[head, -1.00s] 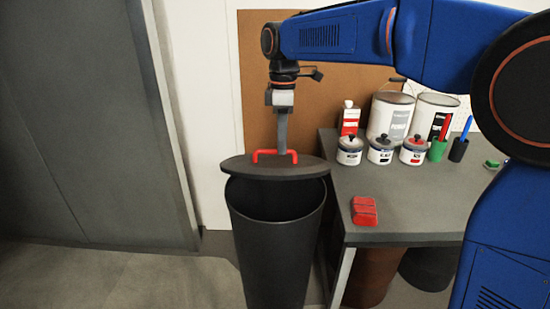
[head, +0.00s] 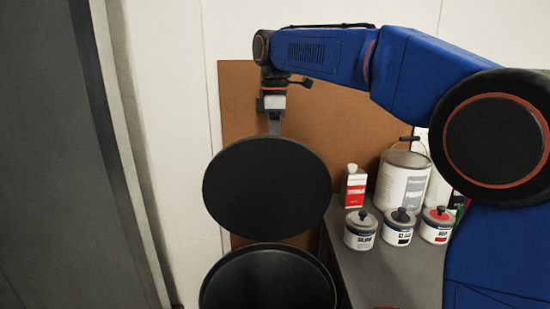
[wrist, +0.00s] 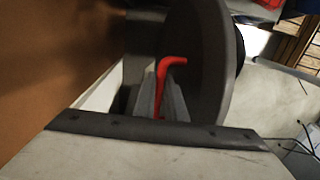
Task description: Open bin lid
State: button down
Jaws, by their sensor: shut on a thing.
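The black bin (head: 268,285) stands at the bottom centre of the head view, its round mouth uncovered. Its round dark lid (head: 267,190) is tilted up nearly upright above and behind the mouth, with its underside facing the camera. In the wrist view the lid (wrist: 222,70) is seen nearly edge-on, with its red handle (wrist: 160,85). My gripper (head: 274,128) is behind the lid's upper edge, its fingertips hidden in the head view. In the wrist view my gripper (wrist: 160,105) is shut on the red handle.
A grey table (head: 365,272) stands right of the bin. It bears a red-and-white bottle (head: 355,187), a large paint can (head: 401,181) and several small paint pots (head: 360,229). A brown board (head: 340,135) is behind. A dark grey panel (head: 60,150) is at left.

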jog(key=w+f, duration=0.2)
jog(key=w, duration=0.7)
jog(key=shift+w+a+f, duration=0.15)
jog(key=shift+w+f, duration=0.1)
jog(key=shift+w, duration=0.15)
jog(key=c, duration=1.8)
grip_release()
jog(key=shift+w+f, duration=0.2)
jog(key=shift+r, duration=0.1)
jog(key=shift+r, duration=0.1)
notch_tip(320, 180, up, 12)
jog(key=shift+w+f, duration=0.2)
jog(key=shift+w, duration=0.05)
jog(key=shift+a, duration=0.1)
